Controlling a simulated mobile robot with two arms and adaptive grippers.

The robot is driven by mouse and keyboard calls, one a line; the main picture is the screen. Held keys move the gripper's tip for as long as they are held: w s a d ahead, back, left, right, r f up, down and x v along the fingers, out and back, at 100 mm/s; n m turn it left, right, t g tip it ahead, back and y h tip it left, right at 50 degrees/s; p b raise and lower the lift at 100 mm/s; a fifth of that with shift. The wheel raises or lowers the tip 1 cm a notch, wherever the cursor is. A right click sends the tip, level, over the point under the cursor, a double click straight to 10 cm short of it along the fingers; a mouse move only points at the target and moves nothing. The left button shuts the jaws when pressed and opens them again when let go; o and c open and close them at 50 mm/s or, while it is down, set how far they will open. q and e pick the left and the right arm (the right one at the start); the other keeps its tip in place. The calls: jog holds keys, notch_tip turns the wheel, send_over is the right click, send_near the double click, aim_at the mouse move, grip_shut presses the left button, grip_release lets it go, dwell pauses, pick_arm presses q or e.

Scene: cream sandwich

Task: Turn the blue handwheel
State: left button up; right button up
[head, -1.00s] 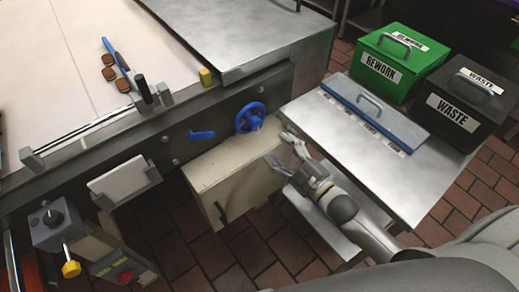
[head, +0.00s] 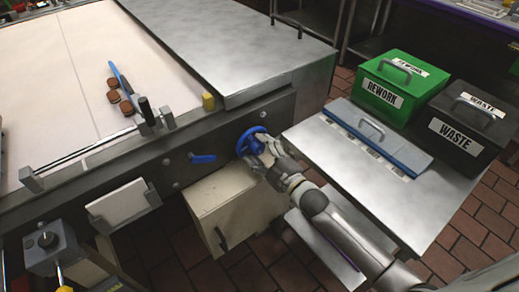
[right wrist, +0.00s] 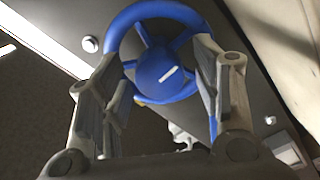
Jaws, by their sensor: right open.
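The blue handwheel (head: 252,143) is mounted on the dark front side of the conveyor frame, with its rim and hub visible in the head view. In the right wrist view the handwheel (right wrist: 160,68) fills the upper middle, with a white mark on its hub. My right gripper (head: 262,155) is at the handwheel, overlapping its lower right side in the head view. In the right wrist view the right gripper (right wrist: 163,75) is open, with one finger on each side of the hub. I cannot tell whether the fingers touch the rim. My left gripper is not in view.
A blue lever (head: 203,158) sits left of the handwheel. A beige cabinet (head: 235,205) stands below.

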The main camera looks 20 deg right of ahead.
jog(key=shift+w+a, duration=0.1)
jog(key=shift+w, duration=0.05)
jog(key=c, duration=1)
jog(key=shift+c, duration=0.2)
